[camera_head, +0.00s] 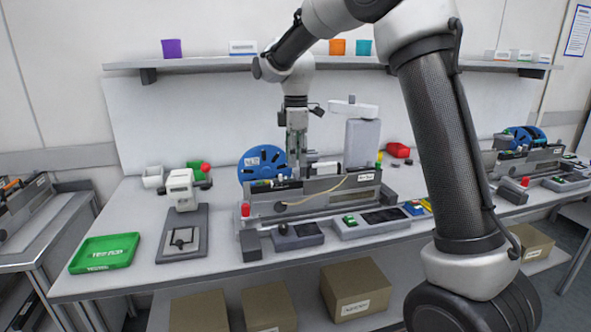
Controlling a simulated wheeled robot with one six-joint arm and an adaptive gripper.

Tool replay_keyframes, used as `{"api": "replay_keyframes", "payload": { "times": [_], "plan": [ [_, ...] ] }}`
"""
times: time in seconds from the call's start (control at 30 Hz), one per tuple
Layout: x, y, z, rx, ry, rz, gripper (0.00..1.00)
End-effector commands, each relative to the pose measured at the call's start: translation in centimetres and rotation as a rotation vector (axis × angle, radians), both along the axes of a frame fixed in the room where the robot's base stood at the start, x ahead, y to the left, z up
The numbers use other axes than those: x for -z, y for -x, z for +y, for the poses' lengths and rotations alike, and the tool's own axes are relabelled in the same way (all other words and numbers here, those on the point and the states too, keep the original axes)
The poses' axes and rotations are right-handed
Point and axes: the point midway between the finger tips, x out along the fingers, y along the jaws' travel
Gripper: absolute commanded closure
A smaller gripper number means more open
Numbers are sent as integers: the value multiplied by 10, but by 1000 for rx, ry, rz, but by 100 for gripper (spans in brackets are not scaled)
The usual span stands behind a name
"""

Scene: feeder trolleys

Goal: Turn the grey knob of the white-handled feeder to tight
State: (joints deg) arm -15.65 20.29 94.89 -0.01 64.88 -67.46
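A long grey feeder (335,184) lies on the table in the middle, with a blue reel (264,163) behind its left end. A small white part (326,167) shows at its top, right of my gripper; I cannot tell whether it is a handle. A small dark round part (280,207) shows on the feeder's front, too small to tell whether it is the grey knob or how it is turned. My gripper (297,170) points down just above or behind the feeder's top edge. Its fingertips are small and partly lost against the feeder, so their opening and any contact are unclear.
A control box (368,221) and a smaller knobbed box (297,237) stand before the feeder. A grey press-like device (182,232) and a green tray (104,253) stand left. A second feeder station (528,165) stands right. A shelf (205,63) runs behind.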

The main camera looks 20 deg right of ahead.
Motion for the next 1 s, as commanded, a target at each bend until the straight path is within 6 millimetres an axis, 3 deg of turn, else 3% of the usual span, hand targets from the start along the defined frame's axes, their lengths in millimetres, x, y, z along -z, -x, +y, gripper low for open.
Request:
{"api": "replay_keyframes", "payload": {
  "times": [0.23, 0.6, 0.83, 1.0],
  "plan": [
    [36, 0, 0, 1, 1, 1, 60],
    [44, 0, 0, 2, -1, -1, 60],
    [44, 0, 0, 2, 0, -1, 100],
    [44, 0, 0, 14, -1, -1, 100]
  ]
}}
